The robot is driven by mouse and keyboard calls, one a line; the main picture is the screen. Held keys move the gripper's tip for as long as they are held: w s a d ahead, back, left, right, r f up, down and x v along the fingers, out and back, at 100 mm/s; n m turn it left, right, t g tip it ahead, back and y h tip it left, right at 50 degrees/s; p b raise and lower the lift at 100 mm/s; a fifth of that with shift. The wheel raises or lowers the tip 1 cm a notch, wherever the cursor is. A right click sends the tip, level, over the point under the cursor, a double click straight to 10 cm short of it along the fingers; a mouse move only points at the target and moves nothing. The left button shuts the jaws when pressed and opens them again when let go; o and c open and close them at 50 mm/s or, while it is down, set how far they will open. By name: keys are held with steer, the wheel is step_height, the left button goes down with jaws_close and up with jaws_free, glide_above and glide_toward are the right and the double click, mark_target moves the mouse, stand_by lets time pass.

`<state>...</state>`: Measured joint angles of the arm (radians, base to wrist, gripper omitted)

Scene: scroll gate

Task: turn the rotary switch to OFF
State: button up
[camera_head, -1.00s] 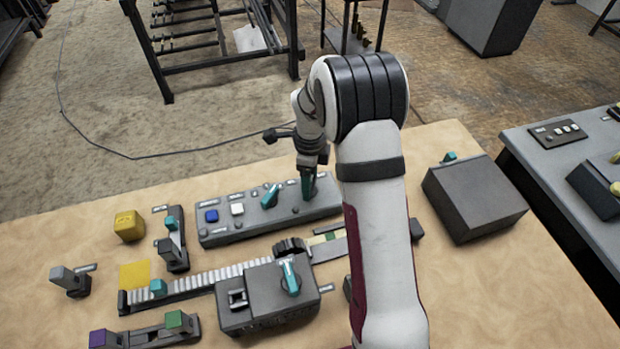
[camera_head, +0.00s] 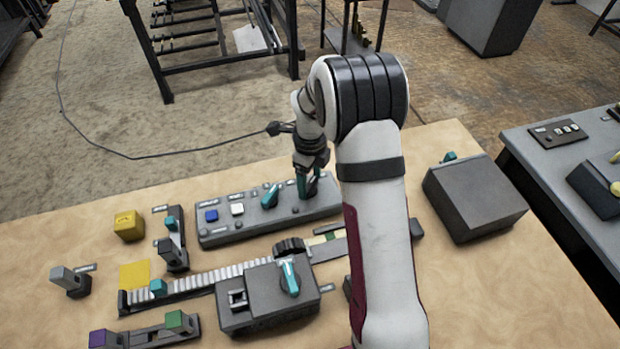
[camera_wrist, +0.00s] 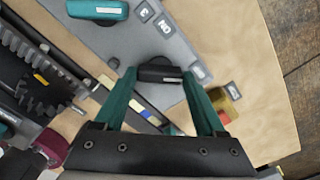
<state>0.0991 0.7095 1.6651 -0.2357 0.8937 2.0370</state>
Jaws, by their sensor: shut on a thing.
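A long grey control panel (camera_head: 240,232) lies at the far side of the wooden table, with a blue button, a white button and a teal knob (camera_head: 270,196). My gripper (camera_head: 303,190) points down at the panel's right end. In the wrist view my gripper's teal fingers (camera_wrist: 160,85) stand either side of a dark rotary knob (camera_wrist: 160,72) and are shut on it. Labels beside it on the panel include one that looks like "ON". The fingers and arm hide this knob in the head view, so its exact pointing direction is hard to tell.
A dark box with a teal handle (camera_head: 288,276) stands in front of the panel. A yellow cube (camera_head: 128,226) and a lever unit (camera_head: 173,250) are to the left. A large grey box (camera_head: 475,200) is at the right.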

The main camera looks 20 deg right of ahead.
steer(key=o, duration=1.3)
steer(key=shift+r, duration=0.15)
step_height(320, 180, up, 16)
steer(key=shift+f, duration=0.2)
steer(key=s+a+n, duration=0.2)
steer(key=s+n, duration=0.5)
steer(key=s, duration=0.3)
steer(key=s+a+n+y, duration=0.1)
steer(key=s+a+n, duration=0.2)
steer(key=s+n, duration=0.4)
steer(key=s+a+n, duration=0.2)
steer(key=s+n, duration=0.5)
steer(key=s, duration=0.6)
steer(key=shift+s+a+f+n+y, duration=0.1)
steer(key=shift+s+a+n+y, duration=0.05)
steer(key=shift+a+n+y, duration=0.2)
